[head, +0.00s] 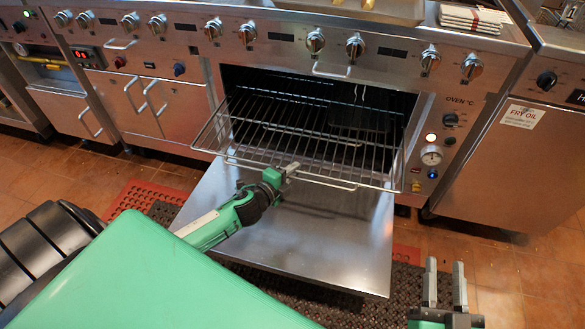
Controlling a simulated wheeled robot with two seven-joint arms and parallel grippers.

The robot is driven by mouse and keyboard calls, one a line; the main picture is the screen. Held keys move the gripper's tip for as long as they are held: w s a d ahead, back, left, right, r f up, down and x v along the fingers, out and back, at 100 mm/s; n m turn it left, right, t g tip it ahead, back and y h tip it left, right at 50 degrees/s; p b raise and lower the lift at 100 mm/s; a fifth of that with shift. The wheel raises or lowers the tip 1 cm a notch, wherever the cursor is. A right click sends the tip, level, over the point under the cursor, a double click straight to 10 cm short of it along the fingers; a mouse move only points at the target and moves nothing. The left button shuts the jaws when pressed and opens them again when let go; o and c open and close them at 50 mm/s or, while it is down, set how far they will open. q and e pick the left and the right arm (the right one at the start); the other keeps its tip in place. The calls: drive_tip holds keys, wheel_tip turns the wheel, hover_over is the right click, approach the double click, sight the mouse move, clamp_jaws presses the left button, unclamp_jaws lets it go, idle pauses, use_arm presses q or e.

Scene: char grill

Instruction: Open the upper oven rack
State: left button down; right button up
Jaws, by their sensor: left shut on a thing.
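The upper oven rack (270,128) is a wire grid that sticks out of the open oven, over the lowered door (330,235). Its back part lies inside the dark oven cavity. My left gripper (291,170) is at the rack's front edge and shut on its front bar. My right gripper (444,284) is at the bottom right, away from the oven. Its two fingers point up and stand apart with nothing between them.
A control panel with a gauge (431,155) is right of the oven. A fry oil cabinet (510,150) stands further right, and steel cabinets (150,105) stand left. Dark and red mats (140,197) lie on the tiled floor.

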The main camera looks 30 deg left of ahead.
use_arm(q)
drive_tip(key=shift+s+d+f, duration=0.1)
drive_tip(key=shift+s+f, duration=0.1)
drive_tip(key=shift+f, duration=0.35)
use_arm(e)
drive_tip(key=shift+f, duration=0.1)
use_arm(q)
drive_tip(key=c, duration=1.5)
unclamp_jaws()
drive_tip(key=shift+w, duration=0.1)
use_arm(e)
drive_tip(key=shift+w, duration=0.1)
use_arm(q)
drive_tip(key=shift+w+r, duration=0.15)
drive_tip(key=shift+r, duration=0.1)
